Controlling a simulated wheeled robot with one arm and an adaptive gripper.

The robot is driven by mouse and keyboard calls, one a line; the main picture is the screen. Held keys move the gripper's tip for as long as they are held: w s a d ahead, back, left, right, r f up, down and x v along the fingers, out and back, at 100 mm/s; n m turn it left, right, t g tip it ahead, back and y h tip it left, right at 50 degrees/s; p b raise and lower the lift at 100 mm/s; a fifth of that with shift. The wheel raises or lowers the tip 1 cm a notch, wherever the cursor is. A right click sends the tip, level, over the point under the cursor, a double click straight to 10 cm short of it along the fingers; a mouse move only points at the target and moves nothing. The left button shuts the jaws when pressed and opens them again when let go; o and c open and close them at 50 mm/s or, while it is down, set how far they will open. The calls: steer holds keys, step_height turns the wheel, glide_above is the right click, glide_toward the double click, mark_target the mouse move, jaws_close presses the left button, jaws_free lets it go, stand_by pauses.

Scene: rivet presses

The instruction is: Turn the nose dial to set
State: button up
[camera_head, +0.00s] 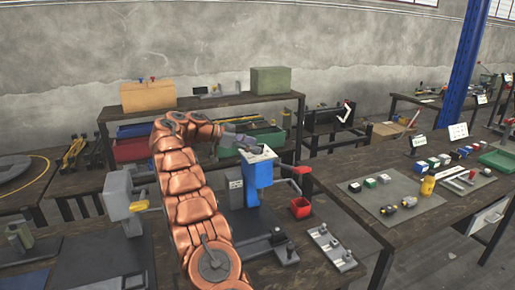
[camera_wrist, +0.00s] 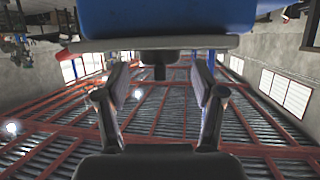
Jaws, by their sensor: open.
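The blue rivet press (camera_head: 258,172) stands on the near bench, with a pale plate on top and a dark base. In the wrist view, its blue body (camera_wrist: 180,18) fills the top of the picture, above a grey plate. A dark round part with a short stub, seemingly the nose dial (camera_wrist: 158,58), shows beneath that plate. My gripper (camera_wrist: 160,85) is open, its two fingers to either side of the stub and apart from it. In the head view, my gripper (camera_head: 240,141) is by the press's upper left. The dial's markings and setting are not visible.
A grey press (camera_head: 117,195) stands left of my arm. A red bin (camera_head: 300,207) and a grey plate with small fittings (camera_head: 331,247) lie right of the blue press. The right table (camera_head: 375,228) holds a mat with several small parts.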

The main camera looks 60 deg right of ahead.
steer(key=shift+x, duration=1.05)
steer(key=c, duration=1.1)
steer(key=shift+f, duration=0.1)
steer(key=shift+c, duration=0.3)
